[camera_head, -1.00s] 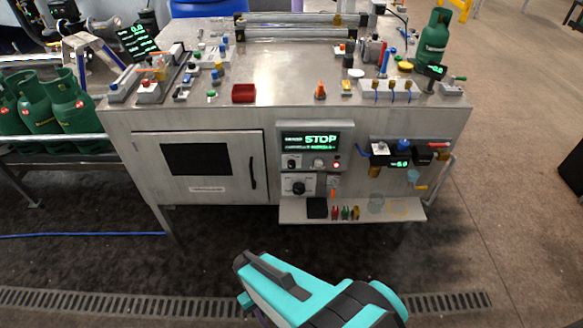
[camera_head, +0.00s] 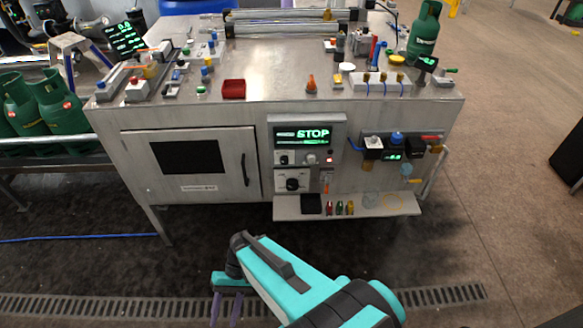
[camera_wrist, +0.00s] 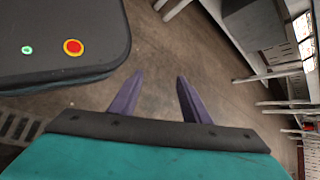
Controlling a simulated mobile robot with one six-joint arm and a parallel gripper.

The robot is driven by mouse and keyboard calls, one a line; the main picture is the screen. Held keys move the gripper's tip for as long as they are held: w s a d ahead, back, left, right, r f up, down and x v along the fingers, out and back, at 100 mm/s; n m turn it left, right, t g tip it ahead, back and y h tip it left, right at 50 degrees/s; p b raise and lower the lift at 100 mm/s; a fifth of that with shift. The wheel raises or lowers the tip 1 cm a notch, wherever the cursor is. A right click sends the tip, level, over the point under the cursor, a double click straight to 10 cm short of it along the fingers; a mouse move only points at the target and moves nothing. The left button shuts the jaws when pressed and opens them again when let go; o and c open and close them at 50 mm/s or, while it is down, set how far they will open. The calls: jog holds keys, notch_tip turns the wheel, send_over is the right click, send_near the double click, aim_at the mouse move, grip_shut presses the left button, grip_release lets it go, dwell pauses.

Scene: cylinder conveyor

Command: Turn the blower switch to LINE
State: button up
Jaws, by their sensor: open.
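A control panel on the metal bench front carries a green-lit display (camera_head: 302,135) reading STOP. Below it are a small black knob (camera_head: 284,160), a pale knob (camera_head: 310,159) and a red button (camera_head: 329,159). A larger black rotary knob (camera_head: 292,183) sits on a white plate underneath. The labels are too small to read, so I cannot tell which is the blower switch. My gripper (camera_head: 228,308) is low in front of the bench, well apart from the panel. In the wrist view its two purple fingers (camera_wrist: 158,80) are spread and empty, with floor behind them.
A shelf (camera_head: 350,213) with small items juts out below the panel. A cabinet door (camera_head: 191,165) is to its left, valves and gauges (camera_head: 395,148) to its right. Green gas cylinders (camera_head: 62,105) stand at the left.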

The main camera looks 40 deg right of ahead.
jog(key=w+d+r+m+t+y+b, duration=0.1)
jog(key=w+d+r+t+y+b, duration=0.1)
jog(key=w+d+r+t, duration=0.3)
jog(key=w+d+r+m+t+y+b, duration=0.1)
jog(key=w+d+r+m+y+b, duration=0.2)
jog(key=w, duration=0.5)
jog(key=w+d+r+t+y+b, duration=0.1)
jog(key=w+d+r+t+b, duration=0.1)
jog(key=w+d+r+t, duration=0.25)
jog(key=m+t+h+b, duration=0.5)
jog(key=t+b, duration=0.5)
jog(key=b, duration=0.2)
send_near(284, 160)
jog(key=s+d+f, duration=0.2)
jog(key=s+d, duration=0.2)
jog(key=s, duration=0.1)
jog(key=shift+r+p, duration=0.2)
jog(key=shift+p, duration=0.1)
jog(key=shift+w, duration=0.1)
jog(key=b+x, duration=0.1)
jog(key=x, duration=1.2)
jog(key=shift+w+a+r, duration=0.15)
jog(key=shift+w+r, duration=0.05)
jog(key=shift+w, duration=0.05)
jog(key=shift+c, duration=0.3)
